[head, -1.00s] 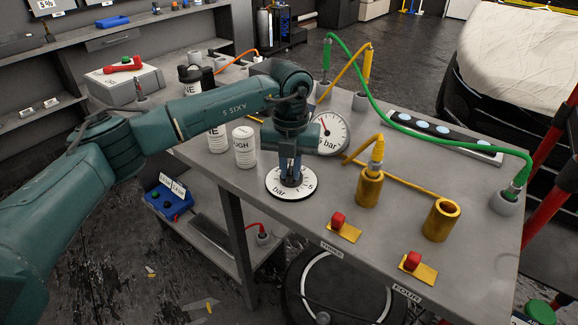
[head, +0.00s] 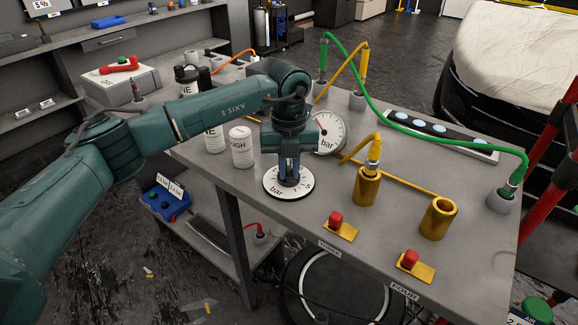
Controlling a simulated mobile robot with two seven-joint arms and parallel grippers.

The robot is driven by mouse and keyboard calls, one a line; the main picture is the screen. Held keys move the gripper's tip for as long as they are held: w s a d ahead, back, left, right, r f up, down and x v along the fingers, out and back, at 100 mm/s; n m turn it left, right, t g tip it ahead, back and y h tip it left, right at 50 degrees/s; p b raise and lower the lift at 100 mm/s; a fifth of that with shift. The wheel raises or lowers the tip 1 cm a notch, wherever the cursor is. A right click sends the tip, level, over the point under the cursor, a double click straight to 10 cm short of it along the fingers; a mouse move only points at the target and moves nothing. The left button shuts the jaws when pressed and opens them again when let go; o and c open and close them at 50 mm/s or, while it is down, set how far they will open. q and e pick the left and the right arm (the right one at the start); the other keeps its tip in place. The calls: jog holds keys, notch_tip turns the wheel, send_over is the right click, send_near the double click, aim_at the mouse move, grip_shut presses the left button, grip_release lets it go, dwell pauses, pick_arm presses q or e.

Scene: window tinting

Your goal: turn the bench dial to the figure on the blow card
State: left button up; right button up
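A round gauge (head: 328,132) marked "bar", with a red needle, stands behind the wrist, partly hidden. I cannot make out a blow card for certain. My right gripper is not in view.
Two white canisters (head: 241,147) stand left of the dial. Gold cups (head: 367,188), red switches (head: 336,218) on yellow plates and a green hose (head: 400,123) occupy the bench's right side. A lower shelf (head: 215,222) holds a blue box (head: 165,200).

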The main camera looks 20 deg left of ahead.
aim_at(289, 171)
pick_arm(q)
jog(key=o, duration=0.4)
jog(key=shift+o, duration=0.2)
notch_tip(289, 171, up, 13)
jog(key=shift+b, duration=0.45)
